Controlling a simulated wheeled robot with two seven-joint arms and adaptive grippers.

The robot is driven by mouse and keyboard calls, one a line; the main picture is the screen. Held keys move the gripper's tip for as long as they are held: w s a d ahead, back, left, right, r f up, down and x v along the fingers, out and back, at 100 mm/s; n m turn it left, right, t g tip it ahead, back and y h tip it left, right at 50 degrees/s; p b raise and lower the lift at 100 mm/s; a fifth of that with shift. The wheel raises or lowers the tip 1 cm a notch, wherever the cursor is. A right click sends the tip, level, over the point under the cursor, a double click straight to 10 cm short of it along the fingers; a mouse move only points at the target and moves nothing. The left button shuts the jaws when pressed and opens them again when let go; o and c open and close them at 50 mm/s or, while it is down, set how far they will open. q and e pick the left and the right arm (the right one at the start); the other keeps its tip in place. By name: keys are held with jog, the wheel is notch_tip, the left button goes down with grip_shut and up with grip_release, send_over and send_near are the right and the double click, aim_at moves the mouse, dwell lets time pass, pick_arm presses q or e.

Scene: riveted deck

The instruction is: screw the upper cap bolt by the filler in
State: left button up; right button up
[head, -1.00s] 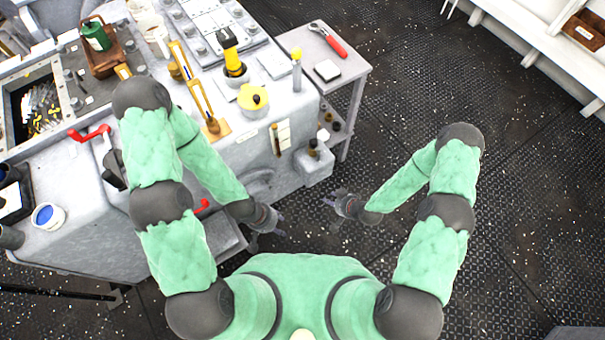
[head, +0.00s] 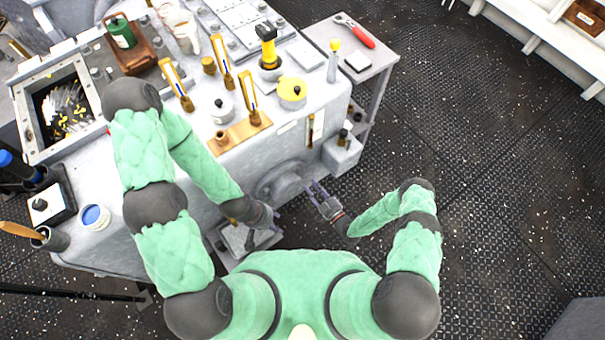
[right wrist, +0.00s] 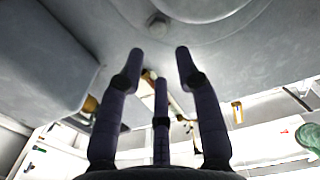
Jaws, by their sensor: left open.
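In the right wrist view, a bolt head (right wrist: 158,25) sits on the grey casing, beside a large round boss (right wrist: 195,6). A second small bolt-like head (right wrist: 149,74) shows between my fingertips; I cannot tell which is the upper cap bolt. My right gripper (right wrist: 153,62) has its three fingers spread, with no visible contact. In the head view my right gripper (head: 318,192) is in front of the machine's round housing (head: 280,184). My left gripper (head: 264,226) is open, low by the machine's front; its fingers are partly hard to make out.
The grey machine (head: 240,150) carries a yellow-capped pot (head: 292,93), brass-framed gauges (head: 250,92) and a black-and-yellow fitting (head: 268,45). A side table (head: 380,68) holds a red-handled wrench (head: 355,30). A grey block (head: 342,153) juts out near my right gripper.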

aim_at(299, 170)
jog(key=b+x, duration=0.2)
jog(key=x, duration=0.6)
grip_shut()
